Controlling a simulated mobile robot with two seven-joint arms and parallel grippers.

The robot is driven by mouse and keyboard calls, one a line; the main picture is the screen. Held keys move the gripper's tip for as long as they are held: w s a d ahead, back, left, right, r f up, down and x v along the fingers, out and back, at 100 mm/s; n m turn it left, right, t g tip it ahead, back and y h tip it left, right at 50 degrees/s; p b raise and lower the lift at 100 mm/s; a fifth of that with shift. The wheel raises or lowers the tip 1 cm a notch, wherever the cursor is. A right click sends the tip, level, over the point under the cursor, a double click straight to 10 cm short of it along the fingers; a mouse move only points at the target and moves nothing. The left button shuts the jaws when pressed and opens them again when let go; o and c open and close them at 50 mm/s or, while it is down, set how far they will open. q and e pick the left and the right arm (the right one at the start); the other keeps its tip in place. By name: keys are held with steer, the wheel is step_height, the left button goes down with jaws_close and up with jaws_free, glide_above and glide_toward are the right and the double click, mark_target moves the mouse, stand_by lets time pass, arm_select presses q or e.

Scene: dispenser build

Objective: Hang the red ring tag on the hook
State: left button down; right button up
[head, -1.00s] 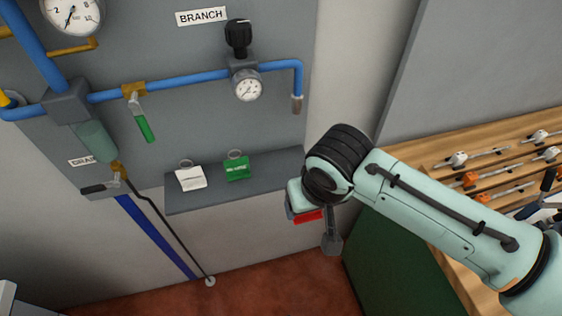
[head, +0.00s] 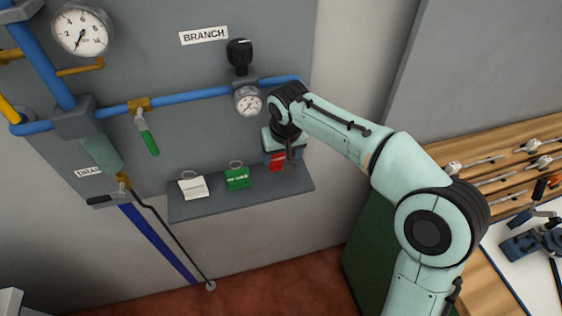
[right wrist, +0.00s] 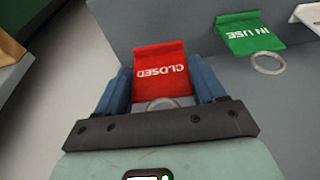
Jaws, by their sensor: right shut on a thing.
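The red tag (head: 277,163), marked CLOSED, is in my right gripper (head: 282,157) at the right end of the grey ledge. In the right wrist view the red tag (right wrist: 160,70) sits between the two blue fingers of the right gripper (right wrist: 162,88), which are shut on it. Its metal ring (right wrist: 162,103) is on the side toward the palm, partly hidden. I cannot tell whether the tag touches the ledge. I cannot make out a hook in either view. My left gripper is not in view.
A white tag (head: 193,186) and a green IN USE tag (head: 237,178), each with a ring, are on the grey ledge (head: 215,208) to the left. Above are a blue pipe (head: 195,95), a small gauge (head: 248,101) and a green-handled valve (head: 147,135). A wooden rack (head: 510,165) is at right.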

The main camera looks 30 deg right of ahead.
mark_target(281, 164)
steer(key=shift+s+f, duration=0.15)
steer(key=shift+f, duration=0.2)
steer(key=shift+x, duration=1.6)
steer(key=shift+s+a+f, duration=0.1)
steer(key=shift+f, duration=0.3)
steer(key=o, duration=1)
steer(key=shift+r, duration=0.1)
steer(key=v, duration=0.7)
steer(key=shift+s+a+r, duration=0.2)
steer(key=shift+s, duration=0.1)
